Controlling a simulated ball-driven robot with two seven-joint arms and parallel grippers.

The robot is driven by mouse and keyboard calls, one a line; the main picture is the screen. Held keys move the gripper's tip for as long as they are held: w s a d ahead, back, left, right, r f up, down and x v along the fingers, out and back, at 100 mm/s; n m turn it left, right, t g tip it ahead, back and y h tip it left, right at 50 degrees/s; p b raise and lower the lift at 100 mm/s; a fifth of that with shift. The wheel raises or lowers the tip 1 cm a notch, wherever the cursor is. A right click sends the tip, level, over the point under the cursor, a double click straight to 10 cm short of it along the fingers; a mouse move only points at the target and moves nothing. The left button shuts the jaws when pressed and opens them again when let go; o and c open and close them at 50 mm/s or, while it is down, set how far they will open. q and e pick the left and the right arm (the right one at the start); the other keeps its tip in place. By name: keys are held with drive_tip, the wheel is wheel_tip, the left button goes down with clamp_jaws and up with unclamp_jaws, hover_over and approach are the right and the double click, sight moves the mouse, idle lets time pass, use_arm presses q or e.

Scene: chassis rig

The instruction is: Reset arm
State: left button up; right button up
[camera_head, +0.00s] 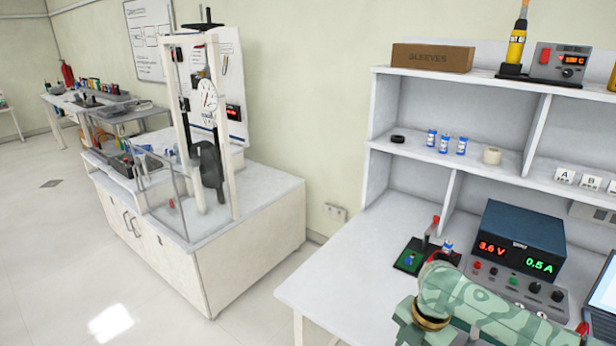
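Part of an arm in green camouflage pattern (480,308), which I take to be my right arm, comes in from the lower right. It has a gold-coloured ring (430,316) at a joint and reaches over the front of the white workbench (345,265). I cannot make out any gripper fingers on it. My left arm and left gripper do not show. The arm hides part of the bench and of the control panel below the power supply.
A blue power supply (520,235) reads 3.6 V and 0.5 A. Shelves (480,80) hold small blue-and-white cells. A test stand (207,110) stands on the left cabinet. The floor at left is clear.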

drive_tip(key=s+d+f+m+t, duration=0.1)
drive_tip(key=s+f+m, duration=0.35)
drive_tip(key=f, duration=0.45)
drive_tip(key=s+d+f+m, duration=0.1)
drive_tip(key=s+f+m, duration=0.3)
drive_tip(key=f, duration=0.5)
drive_tip(key=s+d+f+m+t, duration=0.1)
drive_tip(key=s+f+m, duration=0.1)
drive_tip(key=f+m, duration=0.5)
drive_tip(key=s+f+m, duration=0.2)
drive_tip(key=s+f, duration=0.2)
drive_tip(key=s, duration=0.8)
drive_tip(key=s+f+m+g, duration=0.1)
drive_tip(key=s+f, duration=0.4)
drive_tip(key=s, duration=0.7)
drive_tip(key=s+f+m, duration=0.3)
drive_tip(key=s+f, duration=0.2)
drive_tip(key=s, duration=0.7)
drive_tip(key=shift+d+g+h, duration=0.25)
drive_tip(key=shift+g+h, duration=0.05)
drive_tip(key=shift+h, duration=0.1)
drive_tip(key=shift+s+m, duration=0.1)
drive_tip(key=shift+m, duration=0.15)
drive_tip(key=shift+c, duration=0.5)
